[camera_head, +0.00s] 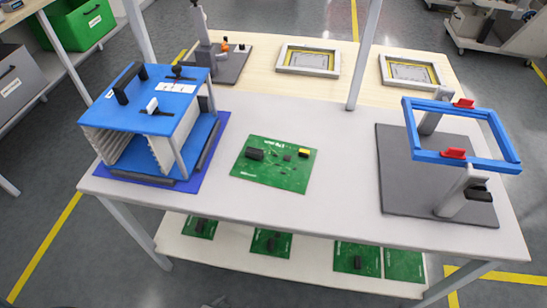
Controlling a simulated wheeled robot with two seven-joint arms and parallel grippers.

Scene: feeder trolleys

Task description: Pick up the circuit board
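A green circuit board (275,170) with black parts and a small yellow part lies flat on the white table top (330,215), slightly rotated, near the table's middle. It lies apart from the blue rack on its left and the fixture on its right. Neither of my grippers shows in the head view.
A blue rack (150,105) stands on a blue mat at the left. A blue frame fixture (462,135) on a grey plate (395,190) stands at the right. An upright post (364,55) rises behind the board. More green boards (357,257) lie on the lower shelf.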

